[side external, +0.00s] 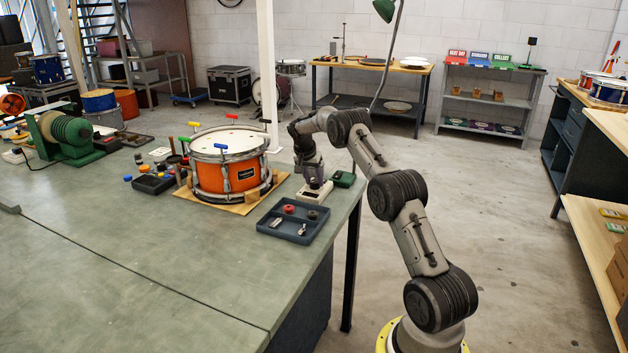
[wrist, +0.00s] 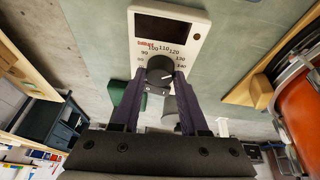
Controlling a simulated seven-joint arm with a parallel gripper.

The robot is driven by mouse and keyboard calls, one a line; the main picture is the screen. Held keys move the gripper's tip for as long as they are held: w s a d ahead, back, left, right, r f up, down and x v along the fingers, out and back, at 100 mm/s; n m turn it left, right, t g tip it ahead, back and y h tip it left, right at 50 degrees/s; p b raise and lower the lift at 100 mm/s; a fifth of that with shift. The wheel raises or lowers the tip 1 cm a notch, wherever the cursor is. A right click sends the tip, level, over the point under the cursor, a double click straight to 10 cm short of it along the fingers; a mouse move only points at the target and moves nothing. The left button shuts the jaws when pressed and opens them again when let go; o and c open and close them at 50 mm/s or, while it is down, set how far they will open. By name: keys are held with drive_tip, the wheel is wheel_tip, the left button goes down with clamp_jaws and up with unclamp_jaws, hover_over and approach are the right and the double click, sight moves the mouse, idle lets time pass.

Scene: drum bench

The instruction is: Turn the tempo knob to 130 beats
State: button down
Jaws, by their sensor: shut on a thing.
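The tempo knob (wrist: 160,68) is a round black dial on a cream metronome box (wrist: 193,15). Numbers from 80 to 140 run in an arc around it. A pale mark on the knob points to the right, toward the 130 and 140 side; I cannot read its exact number. My gripper (wrist: 161,78) is shut on the knob, with one dark finger on each side. In the side view, my gripper (side external: 313,180) points down onto the metronome box (side external: 308,196) at the bench edge, and hides the knob.
An orange drum (side external: 222,178) stands on a board left of the metronome. A dark tray (side external: 278,233) with small parts lies in front. A green box (side external: 343,179) sits close beside the metronome. The front-left bench top is clear.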

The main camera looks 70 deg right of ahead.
drive_tip(key=shift+f+m, duration=0.1)
drive_tip(key=shift+m, duration=0.3)
drive_tip(key=c, duration=0.7)
unclamp_jaws()
drive_tip(key=v, duration=1.4)
drive_tip(key=shift+w, duration=0.2)
drive_tip(key=shift+d, duration=0.1)
